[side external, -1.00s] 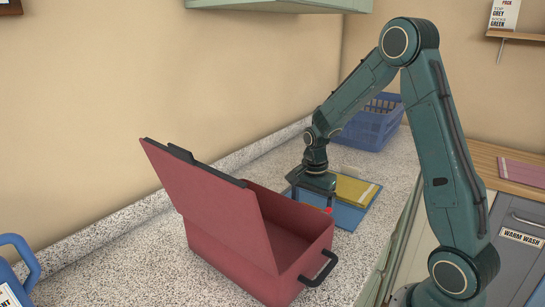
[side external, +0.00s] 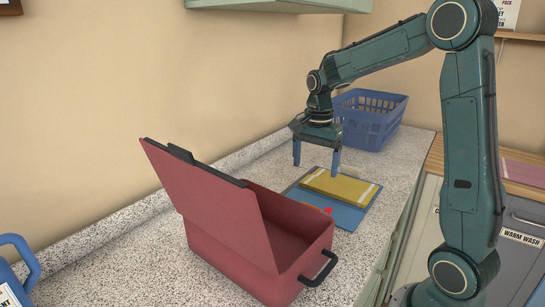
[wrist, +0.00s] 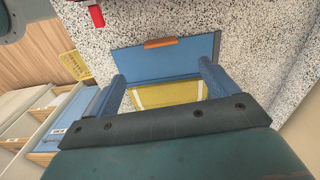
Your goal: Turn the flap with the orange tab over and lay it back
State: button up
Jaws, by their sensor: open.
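A blue flap (side external: 349,216) lies flat on the speckled counter beyond the red tote. Its orange tab (wrist: 160,43) is at the edge of the blue panel (wrist: 165,60) in the wrist view. In the side view the tote partly hides that end. A yellow cloth (side external: 341,187) with white stripes lies flat against the blue piece; it shows between my fingers in the wrist view (wrist: 165,94). My gripper (side external: 316,170) is open and empty, fingers pointing down above the blue and yellow pieces. Its two blue fingers (wrist: 162,72) also frame them in the wrist view.
The open red tote (side external: 292,210) stands in front with its lid tilted up and a black handle at its right end. A blue basket (side external: 368,128) stands at the back. The wall runs along the left; the counter right of the basket is clear.

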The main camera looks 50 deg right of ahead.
jog(key=s+a+r+n+t, duration=0.1)
jog(key=s+a+r+n, duration=0.2)
jog(key=n, duration=0.5)
jog(key=s+a+r+n+t, duration=0.1)
jog(key=s+a+r+n, duration=0.2)
jog(key=n, duration=0.6)
jog(key=shift+a+h, duration=0.3)
jog(key=shift+a, duration=0.55)
